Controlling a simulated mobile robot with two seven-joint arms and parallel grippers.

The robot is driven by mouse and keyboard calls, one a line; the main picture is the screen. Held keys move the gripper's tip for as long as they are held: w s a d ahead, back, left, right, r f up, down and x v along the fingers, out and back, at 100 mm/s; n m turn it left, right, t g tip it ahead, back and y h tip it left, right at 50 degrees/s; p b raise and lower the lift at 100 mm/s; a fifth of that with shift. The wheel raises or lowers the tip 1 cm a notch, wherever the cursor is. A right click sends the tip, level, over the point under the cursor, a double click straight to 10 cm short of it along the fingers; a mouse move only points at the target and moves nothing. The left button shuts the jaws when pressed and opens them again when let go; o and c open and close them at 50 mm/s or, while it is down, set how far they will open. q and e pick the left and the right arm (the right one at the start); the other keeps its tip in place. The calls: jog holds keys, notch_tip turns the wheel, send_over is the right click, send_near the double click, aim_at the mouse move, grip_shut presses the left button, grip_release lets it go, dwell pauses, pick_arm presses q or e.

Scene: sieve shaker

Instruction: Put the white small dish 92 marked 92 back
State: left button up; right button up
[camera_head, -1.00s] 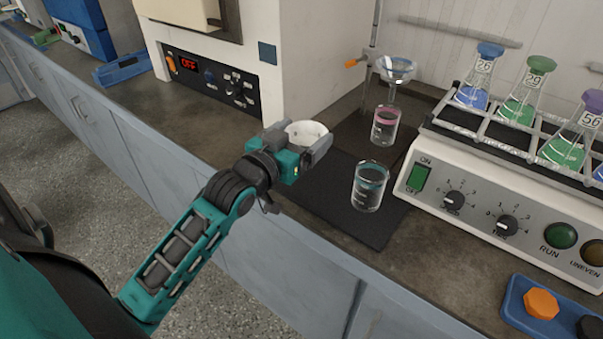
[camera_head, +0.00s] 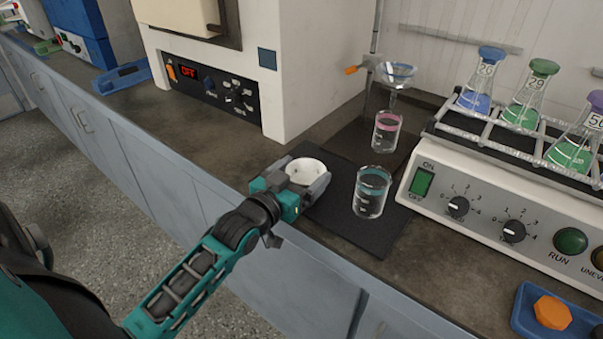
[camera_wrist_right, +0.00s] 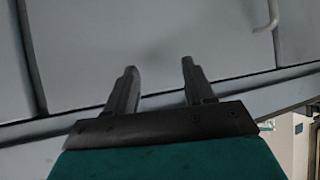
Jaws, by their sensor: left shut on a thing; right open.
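The white small dish (camera_head: 306,170) is between the fingers of my left gripper (camera_head: 303,180) in the head view. The left gripper is shut on it, low over the left part of the black mat (camera_head: 335,228). I cannot tell whether the dish touches the mat, and its 92 mark is not readable. My right gripper (camera_wrist_right: 155,88) is open and empty in the right wrist view, in front of the grey cabinet fronts.
A beaker with a teal band (camera_head: 371,191) stands on the mat, just right of the dish. A pink-banded beaker (camera_head: 387,131) stands behind it under a glass funnel (camera_head: 397,73). The shaker (camera_head: 480,215) with flasks is on the right. A furnace (camera_head: 215,85) stands behind left.

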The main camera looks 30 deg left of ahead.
pick_arm(q)
jog(key=o, duration=0.8)
pick_arm(e)
jog(key=shift+s+f, duration=0.1)
pick_arm(q)
jog(key=shift+r, duration=0.15)
jog(key=s+p, duration=0.1)
jog(key=s, duration=1.1)
jog(key=s+d+f+m+g+h, duration=0.1)
jog(key=d+f+g, duration=0.1)
jog(key=d+f, duration=0.2)
jog(key=s+d+f+m+g+h, duration=0.1)
jog(key=s+d+f+g, duration=0.1)
jog(key=d+f, duration=0.3)
jog(key=s+d+f+g, duration=0.1)
jog(key=d+f+g, duration=0.1)
jog(key=d+f, duration=0.3)
jog(key=shift+s+f+m+g+h, duration=0.2)
jog(key=shift+f+m+g+h, duration=0.1)
jog(key=shift+f+m+h, duration=0.1)
pick_arm(e)
jog(key=shift+s+d, duration=0.2)
jog(key=shift+d, duration=0.15)
pick_arm(q)
jog(key=shift+r, duration=0.1)
pick_arm(e)
jog(key=shift+r, duration=0.3)
